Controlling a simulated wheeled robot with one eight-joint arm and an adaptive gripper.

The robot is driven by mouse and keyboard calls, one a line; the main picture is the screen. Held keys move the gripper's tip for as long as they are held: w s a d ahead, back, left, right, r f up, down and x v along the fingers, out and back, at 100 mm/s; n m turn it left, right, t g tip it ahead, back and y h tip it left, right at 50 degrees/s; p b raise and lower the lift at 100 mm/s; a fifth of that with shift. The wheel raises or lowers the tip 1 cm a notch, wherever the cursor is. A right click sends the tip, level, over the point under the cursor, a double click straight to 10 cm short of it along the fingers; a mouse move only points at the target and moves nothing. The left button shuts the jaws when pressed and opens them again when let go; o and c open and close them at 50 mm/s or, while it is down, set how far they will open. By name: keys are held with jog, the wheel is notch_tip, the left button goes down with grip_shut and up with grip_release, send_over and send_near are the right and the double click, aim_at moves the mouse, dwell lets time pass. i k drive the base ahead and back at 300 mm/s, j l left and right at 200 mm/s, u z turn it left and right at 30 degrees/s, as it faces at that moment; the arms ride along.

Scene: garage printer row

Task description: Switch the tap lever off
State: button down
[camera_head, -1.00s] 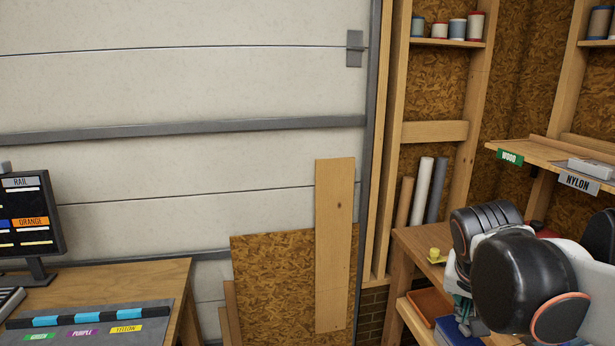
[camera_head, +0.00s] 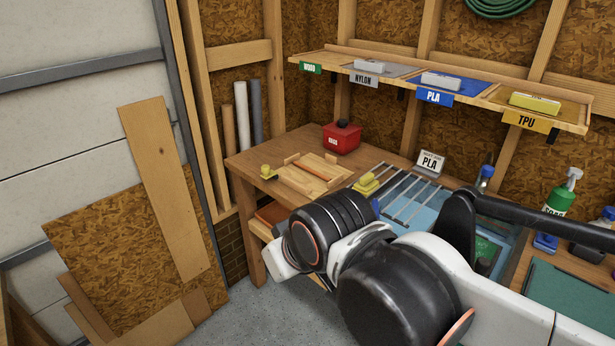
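I cannot make out a tap or its lever in the head view; my arm covers part of the workbench and may hide it. My black and white arm reaches across the lower middle of the picture, in front of the workbench (camera_head: 245,162). Its far end points left and down, by the bench's front edge. The fingers of my gripper do not show, so I cannot see what is near them.
On the bench are a red box (camera_head: 341,138), a wooden jig (camera_head: 308,178), a metal rack (camera_head: 405,203) and a green bottle (camera_head: 562,195). A labelled shelf (camera_head: 470,100) runs above. Boards (camera_head: 165,190) lean at left; grey floor (camera_head: 250,310) shows below.

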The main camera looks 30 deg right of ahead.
aim_at(375, 202)
jog(key=z, duration=1.65)
